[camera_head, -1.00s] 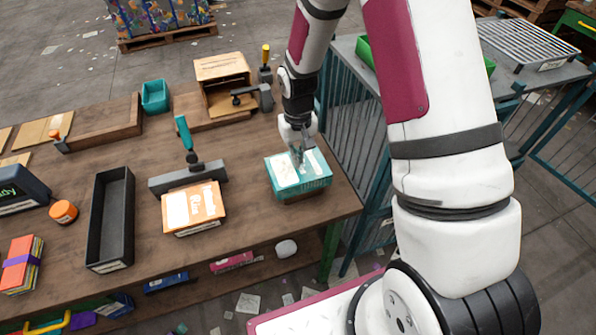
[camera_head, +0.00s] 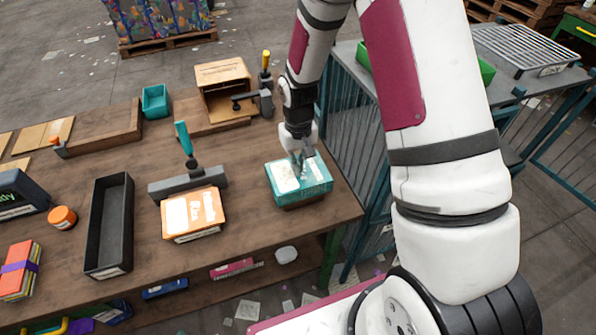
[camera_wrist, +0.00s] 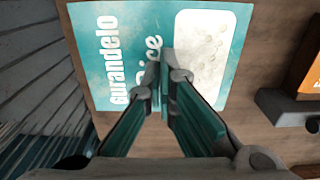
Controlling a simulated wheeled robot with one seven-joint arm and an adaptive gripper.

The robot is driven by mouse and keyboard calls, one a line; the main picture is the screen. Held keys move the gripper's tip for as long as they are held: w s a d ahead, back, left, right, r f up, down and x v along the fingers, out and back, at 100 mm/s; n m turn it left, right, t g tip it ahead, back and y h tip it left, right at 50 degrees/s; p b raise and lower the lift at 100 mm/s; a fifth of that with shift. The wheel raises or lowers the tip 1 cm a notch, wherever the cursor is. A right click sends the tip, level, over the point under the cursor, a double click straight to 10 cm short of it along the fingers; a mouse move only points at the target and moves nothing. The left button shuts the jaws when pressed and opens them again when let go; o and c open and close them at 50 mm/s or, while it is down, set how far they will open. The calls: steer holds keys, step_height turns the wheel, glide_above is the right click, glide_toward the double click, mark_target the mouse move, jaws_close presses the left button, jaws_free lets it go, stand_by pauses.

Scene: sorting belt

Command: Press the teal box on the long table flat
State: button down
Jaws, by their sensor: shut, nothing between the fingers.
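The teal box (camera_head: 316,185) with white label patches lies on the long table (camera_head: 240,245) near its right end. It still has height, with its front side showing below the top face. My gripper (camera_head: 299,172) is shut and empty, pointing down at the middle of the box's top. In the wrist view the shut fingertips (camera_wrist: 164,65) are over the top face of the teal box (camera_wrist: 120,25), beside its white patch. I cannot tell whether the tips touch it.
An orange box (camera_head: 194,213) lies left of the teal box, with a grey tool with a teal handle (camera_head: 188,182) behind it. A black tray (camera_head: 108,222) is further left. An open wooden box (camera_head: 222,85) stands behind. A barred fence (camera_head: 358,150) is on the right.

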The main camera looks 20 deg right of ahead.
steer(key=shift+f, duration=0.5)
steer(key=shift+f, duration=0.3)
steer(key=shift+f+b, duration=0.45)
steer(key=shift+f, duration=0.2)
step_height(320, 180, up, 9)
steer(key=p, duration=0.3)
stand_by(0.7)
steer(key=shift+f, duration=0.15)
